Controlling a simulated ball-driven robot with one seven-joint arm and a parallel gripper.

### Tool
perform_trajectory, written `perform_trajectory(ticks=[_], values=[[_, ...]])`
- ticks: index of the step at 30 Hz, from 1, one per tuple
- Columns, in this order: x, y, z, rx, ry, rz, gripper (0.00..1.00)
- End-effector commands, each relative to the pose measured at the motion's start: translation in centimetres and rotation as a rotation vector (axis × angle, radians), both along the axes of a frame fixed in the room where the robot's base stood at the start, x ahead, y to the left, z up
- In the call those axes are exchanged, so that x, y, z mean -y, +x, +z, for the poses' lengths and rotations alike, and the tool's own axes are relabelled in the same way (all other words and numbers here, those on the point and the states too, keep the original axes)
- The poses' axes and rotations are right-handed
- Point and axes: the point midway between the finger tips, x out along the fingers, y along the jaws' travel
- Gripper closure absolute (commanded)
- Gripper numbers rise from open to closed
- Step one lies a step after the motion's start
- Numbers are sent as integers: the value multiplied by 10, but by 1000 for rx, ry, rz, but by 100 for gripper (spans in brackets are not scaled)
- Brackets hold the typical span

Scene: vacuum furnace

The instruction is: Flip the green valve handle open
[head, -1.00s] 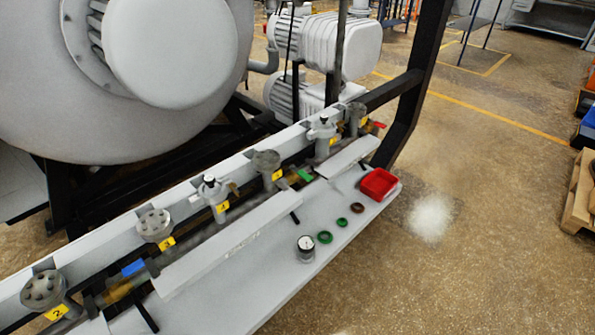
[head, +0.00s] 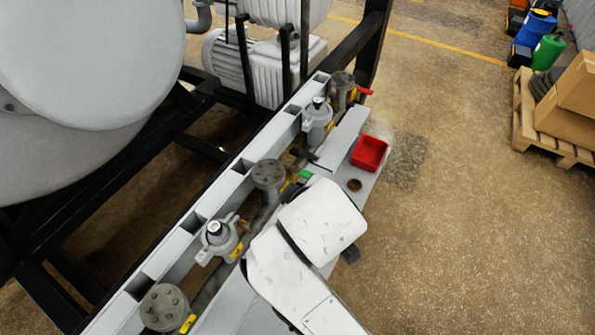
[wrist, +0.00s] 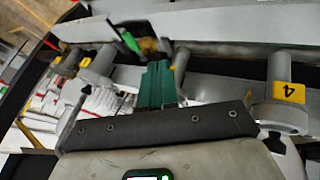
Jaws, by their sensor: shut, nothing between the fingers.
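The green valve handle (head: 305,174) shows as a small green patch on the pipe row, just beyond my arm in the head view. In the wrist view the green handle (wrist: 130,42) is a bright green strip beside dark parts, near a brass-coloured fitting. My gripper (wrist: 158,68) has teal fingers, shut together and empty. In the picture its fingertips lie just below and right of the handle; I cannot tell whether they touch it. In the head view my white arm covers the gripper and part of the shelf.
A red tray (head: 369,153) and a brown ring (head: 354,185) lie on the grey shelf. Grey valves (head: 268,174) line the rail. A red handle (head: 363,91) is at the far end. A yellow label 4 (wrist: 290,93) is at right in the wrist view.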

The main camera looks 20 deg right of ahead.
Motion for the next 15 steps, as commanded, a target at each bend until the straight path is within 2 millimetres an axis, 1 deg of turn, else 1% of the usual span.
perform_trajectory(ticks=[10,15], values=[[0,1,-1,0,-1,1,100],[3,8,-12,-2,-1,-1,100]])
